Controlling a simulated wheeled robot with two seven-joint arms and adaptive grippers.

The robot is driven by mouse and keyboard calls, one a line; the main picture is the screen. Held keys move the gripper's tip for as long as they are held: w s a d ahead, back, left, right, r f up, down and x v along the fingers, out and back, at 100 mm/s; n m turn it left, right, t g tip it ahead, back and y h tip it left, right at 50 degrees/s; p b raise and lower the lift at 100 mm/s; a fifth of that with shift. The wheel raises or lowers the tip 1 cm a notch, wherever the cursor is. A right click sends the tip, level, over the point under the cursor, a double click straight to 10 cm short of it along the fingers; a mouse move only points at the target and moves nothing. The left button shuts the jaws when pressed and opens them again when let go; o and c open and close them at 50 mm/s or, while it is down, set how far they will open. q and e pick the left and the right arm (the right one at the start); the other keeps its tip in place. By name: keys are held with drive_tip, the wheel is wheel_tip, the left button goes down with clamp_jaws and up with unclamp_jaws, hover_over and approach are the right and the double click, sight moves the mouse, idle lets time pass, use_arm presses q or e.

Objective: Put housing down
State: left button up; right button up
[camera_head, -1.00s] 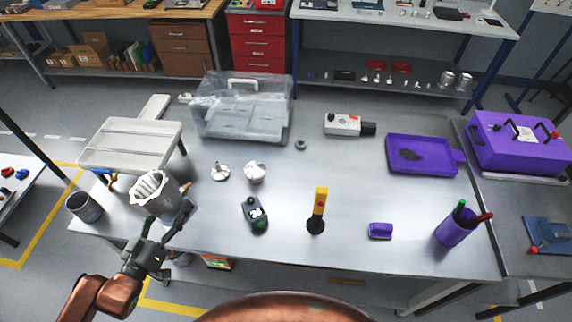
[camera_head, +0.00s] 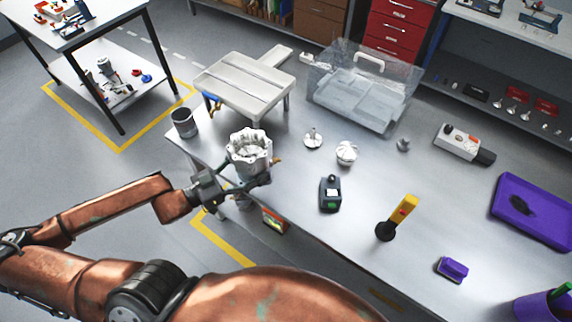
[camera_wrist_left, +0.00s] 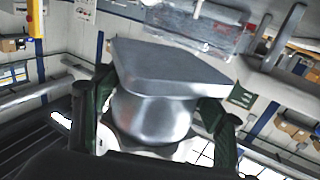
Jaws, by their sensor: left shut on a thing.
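My left gripper (camera_head: 250,182) is shut on a housing (camera_head: 249,150), a light-grey metal body with a scalloped open top. In the head view it is at the table's left front edge. Whether its lower end touches the table cannot be told. In the left wrist view the housing (camera_wrist_left: 165,72) shows a flat square flange and a round body between the dark green fingers of the left gripper (camera_wrist_left: 155,120). My right gripper is in neither view.
A grey cup (camera_head: 184,122) stands at the table's left corner. A pale slatted stand (camera_head: 245,88) and a clear lidded box (camera_head: 365,90) are behind. Small white parts (camera_head: 346,153), a dark device (camera_head: 330,194) and a yellow-handled tool (camera_head: 396,218) lie to the right.

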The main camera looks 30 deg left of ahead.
use_arm(q)
drive_tip(key=w+d+f+b, duration=0.2)
drive_tip(key=w+f, duration=0.1)
drive_tip(key=w, duration=0.3)
drive_tip(key=b, duration=0.2)
hover_over(281, 172)
wheel_tip(281, 172, down, 5)
drive_tip(key=shift+a+f, duration=0.1)
drive_tip(key=shift+f, duration=0.05)
wheel_tip(281, 172, down, 3)
drive_tip(key=shift+w+b, duration=0.1)
drive_tip(key=shift+b, duration=0.2)
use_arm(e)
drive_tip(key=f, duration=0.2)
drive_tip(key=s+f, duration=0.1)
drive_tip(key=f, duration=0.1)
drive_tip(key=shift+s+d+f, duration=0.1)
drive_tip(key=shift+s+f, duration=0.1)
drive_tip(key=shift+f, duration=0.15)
use_arm(q)
drive_tip(key=shift+f, duration=0.1)
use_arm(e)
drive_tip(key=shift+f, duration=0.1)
use_arm(q)
drive_tip(key=shift+f, duration=0.15)
drive_tip(key=o, duration=2.1)
drive_tip(key=shift+f, duration=0.1)
drive_tip(key=shift+c, duration=0.2)
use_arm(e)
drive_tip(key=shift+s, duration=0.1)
